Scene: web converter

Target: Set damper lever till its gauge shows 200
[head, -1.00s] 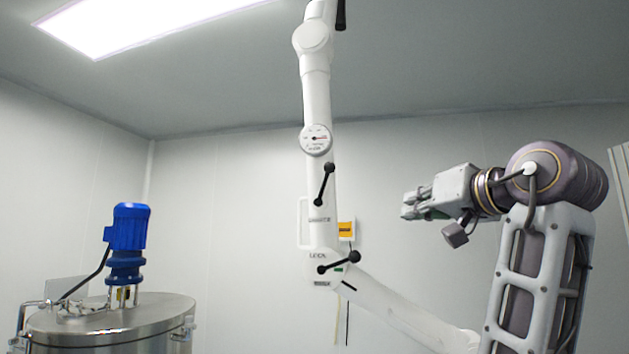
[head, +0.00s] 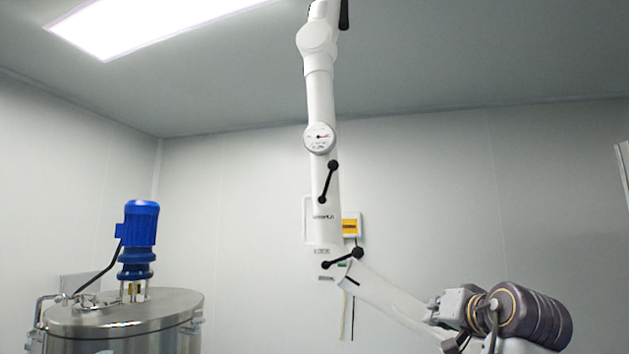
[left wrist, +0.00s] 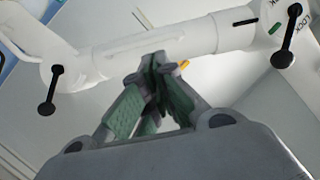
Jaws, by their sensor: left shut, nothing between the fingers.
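A white jointed extraction arm hangs from the ceiling with a round gauge (head: 319,138) on its upright tube. The gauge's numbers are too small to read. A black lever (head: 327,183) with ball ends sits just below the gauge, slightly slanted. A second black lever (head: 343,258) is on the lower joint. My left gripper (head: 434,305) is low at the right, beside the lower tube and apart from both levers. In the left wrist view its fingers (left wrist: 158,62) are shut and empty. That view shows one black lever (left wrist: 288,38) by LOCK lettering and another (left wrist: 52,90) at left.
A steel tank (head: 125,320) with a blue motor (head: 139,235) stands at the lower left. The sloping lower tube (head: 390,305) runs close to my gripper. Open space lies between tank and upright tube.

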